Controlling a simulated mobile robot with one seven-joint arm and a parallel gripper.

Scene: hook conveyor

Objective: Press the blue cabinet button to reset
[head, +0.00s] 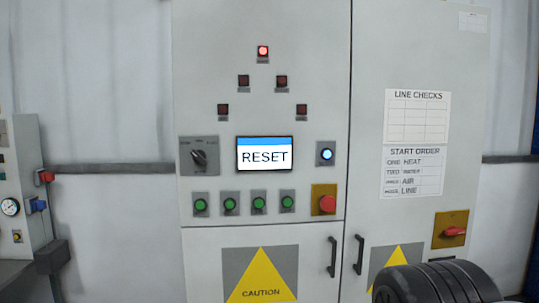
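The blue button (326,154) is small and round and glows on a grey square plate. It is on the upper door of the grey cabinet (310,30), right of the screen (265,154). The screen reads RESET in dark letters on white under a blue band. Nothing covers the button. My gripper is not seen in the head view.
A row of several green buttons (259,203) lies below the screen, with a red button (327,204) on a yellow plate at its right. A rotary switch (199,157) is left of the screen. One red lamp (263,51) is lit. Door handles (332,257) stick out below.

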